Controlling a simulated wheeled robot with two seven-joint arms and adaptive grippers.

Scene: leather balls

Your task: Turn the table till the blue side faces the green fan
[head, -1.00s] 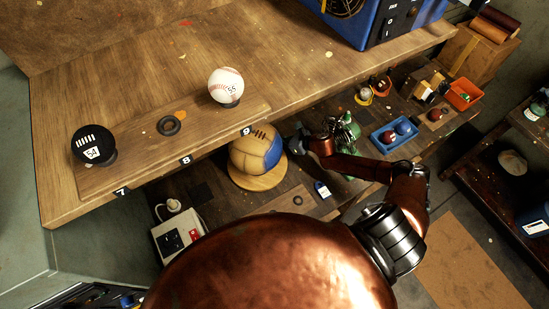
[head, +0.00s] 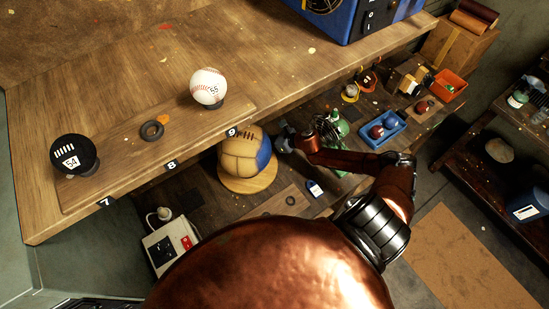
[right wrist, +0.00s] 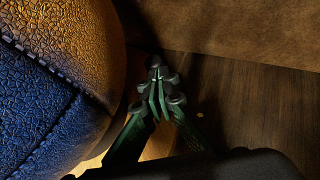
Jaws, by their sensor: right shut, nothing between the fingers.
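A leather ball (head: 240,158) with tan panels and a blue side (head: 264,152) sits on a round wooden turntable (head: 246,185) on the lower bench. The blue side faces right in the head view, toward my right gripper. The green fan (head: 341,127) stands to the right, partly hidden by my right arm. My right gripper (head: 281,141) is just right of the ball. In the right wrist view its fingers (right wrist: 160,88) are shut and empty beside the ball's tan (right wrist: 85,35) and blue (right wrist: 40,110) panels; touching cannot be told. My left gripper is not in view.
The upper bench (head: 120,130) overhangs the lower one, with a baseball (head: 208,86) and a black ball (head: 74,154) on a board. A blue tray (head: 381,130) and an orange bin (head: 450,85) lie right. A socket box (head: 170,245) stands in front.

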